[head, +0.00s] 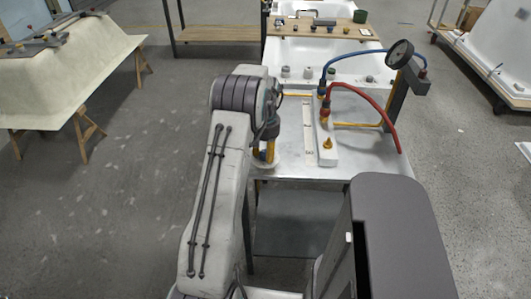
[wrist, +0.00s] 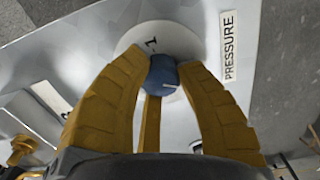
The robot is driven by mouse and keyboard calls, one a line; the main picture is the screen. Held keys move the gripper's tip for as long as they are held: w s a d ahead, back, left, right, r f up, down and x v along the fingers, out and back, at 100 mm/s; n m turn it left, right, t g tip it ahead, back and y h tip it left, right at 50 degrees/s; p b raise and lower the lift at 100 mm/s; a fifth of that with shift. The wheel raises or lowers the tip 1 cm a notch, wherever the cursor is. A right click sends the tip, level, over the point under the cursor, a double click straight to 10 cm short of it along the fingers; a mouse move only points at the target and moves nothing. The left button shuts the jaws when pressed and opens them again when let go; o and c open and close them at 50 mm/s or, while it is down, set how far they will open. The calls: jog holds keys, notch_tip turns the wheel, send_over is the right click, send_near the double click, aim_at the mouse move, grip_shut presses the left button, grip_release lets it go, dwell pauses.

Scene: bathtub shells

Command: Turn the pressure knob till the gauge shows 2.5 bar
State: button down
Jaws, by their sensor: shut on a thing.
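The blue pressure knob (wrist: 162,70) sits on a round pale dial plate (wrist: 130,42) with a printed 1 beside it. A PRESSURE label (wrist: 229,46) is to its right in the wrist view. A short white mark shows on the knob. My gripper (wrist: 165,78) has its yellow fingers closed around the knob.
The metal bench (head: 350,168) carries a white manifold block (head: 325,145) with a brass fitting. A red hose (head: 372,97) and a blue hose (head: 345,58) arch over its right side. A white tub (head: 340,66) lies behind. Open floor is on the left.

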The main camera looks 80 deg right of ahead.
aim_at(265, 151)
jog(key=c, duration=1.1)
grip_release()
jog(key=shift+w+d, duration=0.1)
jog(key=shift+d, duration=0.15)
jog(key=shift+o, duration=1.4)
jog(key=shift+a, duration=0.1)
notch_tip(265, 151, up, 12)
